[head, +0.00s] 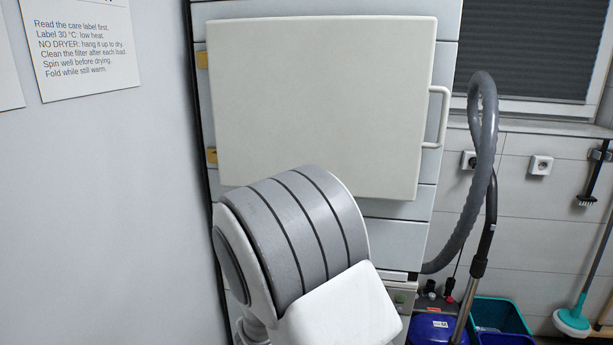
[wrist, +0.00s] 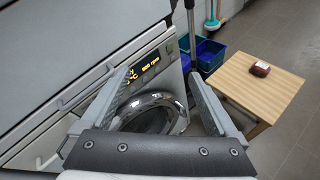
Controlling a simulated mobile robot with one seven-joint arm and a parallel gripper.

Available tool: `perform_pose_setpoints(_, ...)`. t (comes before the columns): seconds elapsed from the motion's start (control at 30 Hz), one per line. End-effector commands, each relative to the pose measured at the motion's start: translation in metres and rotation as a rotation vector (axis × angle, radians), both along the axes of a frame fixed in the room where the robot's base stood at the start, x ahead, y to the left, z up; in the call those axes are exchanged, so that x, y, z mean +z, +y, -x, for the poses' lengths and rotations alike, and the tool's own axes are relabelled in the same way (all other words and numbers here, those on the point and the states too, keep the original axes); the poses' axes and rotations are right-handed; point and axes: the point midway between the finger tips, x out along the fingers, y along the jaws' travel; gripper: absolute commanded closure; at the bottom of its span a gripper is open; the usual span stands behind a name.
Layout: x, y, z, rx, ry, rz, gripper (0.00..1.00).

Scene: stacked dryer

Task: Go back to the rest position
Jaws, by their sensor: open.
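My gripper (wrist: 158,98) shows in the wrist view with its two grey fingers spread apart and nothing between them. Behind the fingers is a front-loading machine with a round door (wrist: 150,112) and a lit display (wrist: 148,68). In the head view my arm rises in front of the stacked dryer, and my gripper is not visible there. The dryer's large pale door (head: 320,100) looks shut, with a white handle (head: 437,117) on its right edge. The lower machine is mostly hidden by my arm in the head view.
A small wooden table (wrist: 262,94) with a dark red object (wrist: 260,69) stands at the right in the wrist view. A grey vacuum hose (head: 480,150), a blue vacuum (head: 433,328) and a teal crate (head: 503,316) stand right of the dryer. A wall is close on the left.

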Motion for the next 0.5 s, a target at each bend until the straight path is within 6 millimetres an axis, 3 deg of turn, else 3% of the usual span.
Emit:
perform_pose_setpoints(0.03, 0.016, -0.014, 0.006, -0.067, -0.017, -0.055, 0.05)
perform_pose_setpoints(0.2, 0.048, -0.052, 0.034, -0.278, -0.061, -0.230, 0.05)
perform_pose_setpoints(0.5, 0.094, -0.096, 0.092, -0.617, -0.150, -0.549, 0.05)
